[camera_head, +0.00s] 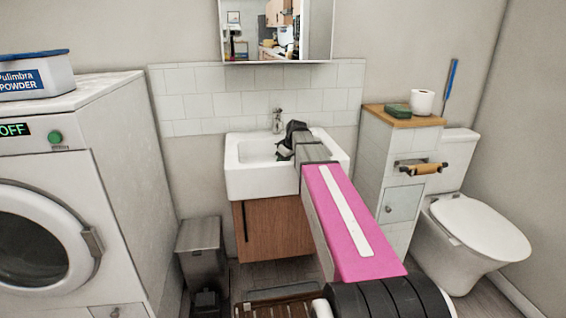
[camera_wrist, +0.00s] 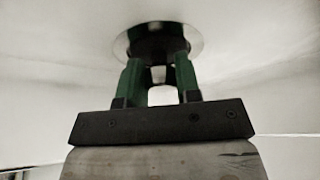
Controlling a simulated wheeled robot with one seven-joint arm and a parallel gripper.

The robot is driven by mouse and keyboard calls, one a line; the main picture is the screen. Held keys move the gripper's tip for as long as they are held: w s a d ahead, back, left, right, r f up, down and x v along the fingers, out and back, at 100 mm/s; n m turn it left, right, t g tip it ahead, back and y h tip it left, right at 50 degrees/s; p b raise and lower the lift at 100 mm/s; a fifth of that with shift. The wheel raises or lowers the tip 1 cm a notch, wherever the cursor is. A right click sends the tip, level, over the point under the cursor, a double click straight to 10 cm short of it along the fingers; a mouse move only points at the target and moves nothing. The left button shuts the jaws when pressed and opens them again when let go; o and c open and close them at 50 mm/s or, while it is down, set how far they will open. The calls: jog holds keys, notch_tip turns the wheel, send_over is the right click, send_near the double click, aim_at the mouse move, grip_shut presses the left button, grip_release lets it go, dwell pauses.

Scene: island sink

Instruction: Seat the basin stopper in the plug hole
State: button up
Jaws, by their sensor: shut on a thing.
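The white basin (camera_head: 240,180) is mounted on the wall, and my arm reaches into it from the front right. My gripper (camera_head: 284,150) is low inside the bowl; its fingertips are too small to make out there. In the wrist view my gripper (camera_wrist: 158,70) has two green fingers shut on the basin stopper (camera_wrist: 156,45), a dark round piece at their tips. A pale shiny ring (camera_wrist: 194,40), which looks like the plug hole's rim, surrounds the stopper. I cannot tell whether the stopper is in the hole or just above it.
The tap (camera_head: 277,118) stands at the basin's back edge, close behind my gripper. A mirror cabinet (camera_head: 275,45) hangs above. A tiled cabinet (camera_head: 400,195) stands to the right, a washing machine (camera_head: 70,200) to the left, and a bin (camera_head: 200,250) below left.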

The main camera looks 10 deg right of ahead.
jog(key=o, duration=0.9)
jog(key=shift+f, duration=0.1)
jog(key=v, duration=1.2)
